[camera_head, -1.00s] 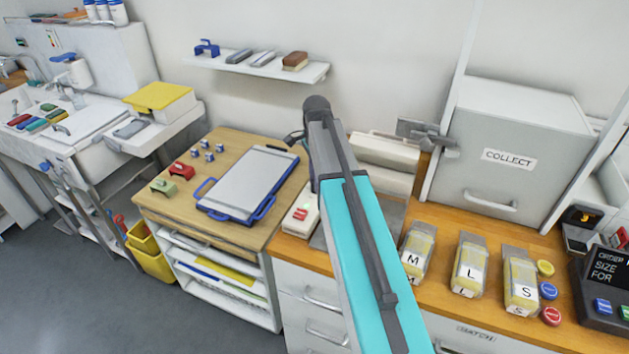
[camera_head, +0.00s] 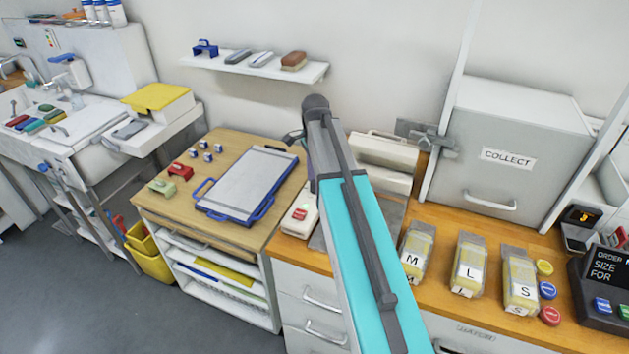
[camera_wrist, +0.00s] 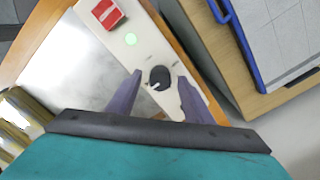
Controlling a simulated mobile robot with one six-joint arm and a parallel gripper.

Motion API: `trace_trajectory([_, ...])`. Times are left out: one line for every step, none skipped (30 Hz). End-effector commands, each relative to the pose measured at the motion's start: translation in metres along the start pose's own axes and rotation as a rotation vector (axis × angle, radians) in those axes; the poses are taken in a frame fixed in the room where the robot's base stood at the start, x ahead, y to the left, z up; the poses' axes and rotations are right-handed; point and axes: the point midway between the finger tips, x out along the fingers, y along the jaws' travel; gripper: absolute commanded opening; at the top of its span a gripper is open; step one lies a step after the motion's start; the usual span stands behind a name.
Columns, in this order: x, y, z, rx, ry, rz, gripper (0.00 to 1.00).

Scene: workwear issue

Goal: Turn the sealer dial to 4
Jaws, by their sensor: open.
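The sealer dial (camera_wrist: 160,76) is a small black round knob with a pale pointer mark, set on the sealer's white panel (camera_wrist: 138,52). The numbers around it are too small to read. My gripper (camera_wrist: 160,84) is open, with one finger on each side of the dial; I cannot tell whether they touch it. On the panel are a green light (camera_wrist: 130,39) and a red switch (camera_wrist: 107,14). In the head view the white sealer (camera_head: 383,150) stands partly behind my arm, which hides the dial and my fingertips.
Bagged packs marked M (camera_head: 417,255), L (camera_head: 469,266) and S (camera_head: 520,280) stand right of my arm on the wooden counter. A grey COLLECT cabinet (camera_head: 512,130) is behind them. A wooden table with a blue-framed board (camera_head: 248,180) lies left.

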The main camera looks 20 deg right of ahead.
Motion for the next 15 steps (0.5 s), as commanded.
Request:
trace_trajectory([-0.002,0.000,0.000,0.000,0.000,-0.001,0.47])
trace_trajectory([-0.003,-0.001,0.000,0.000,0.000,-0.001,0.47])
trace_trajectory([-0.006,-0.001,0.000,0.000,0.000,-0.001,0.47])
trace_trajectory([-0.008,-0.001,0.000,0.000,0.000,-0.001,0.47])
trace_trajectory([-0.010,-0.001,0.000,0.000,0.000,-0.001,0.47])
trace_trajectory([-0.013,-0.001,0.000,0.000,0.000,-0.001,0.47])
trace_trajectory([-0.015,-0.001,0.000,0.000,0.000,-0.001,0.47])
trace_trajectory([-0.018,-0.001,0.000,0.000,0.000,-0.002,0.47])
trace_trajectory([-0.023,-0.001,0.000,0.000,0.000,-0.002,0.47])
trace_trajectory([-0.026,-0.001,0.000,0.000,0.000,-0.002,0.47])
trace_trajectory([-0.029,-0.001,0.000,0.000,0.000,-0.001,0.47])
trace_trajectory([-0.033,-0.001,0.000,0.000,0.000,-0.002,0.47])
trace_trajectory([-0.037,-0.001,0.000,0.000,0.001,-0.002,0.47])
trace_trajectory([-0.041,-0.001,0.000,0.000,0.000,-0.002,0.47])
trace_trajectory([-0.045,-0.001,0.000,0.000,0.000,-0.001,0.47])
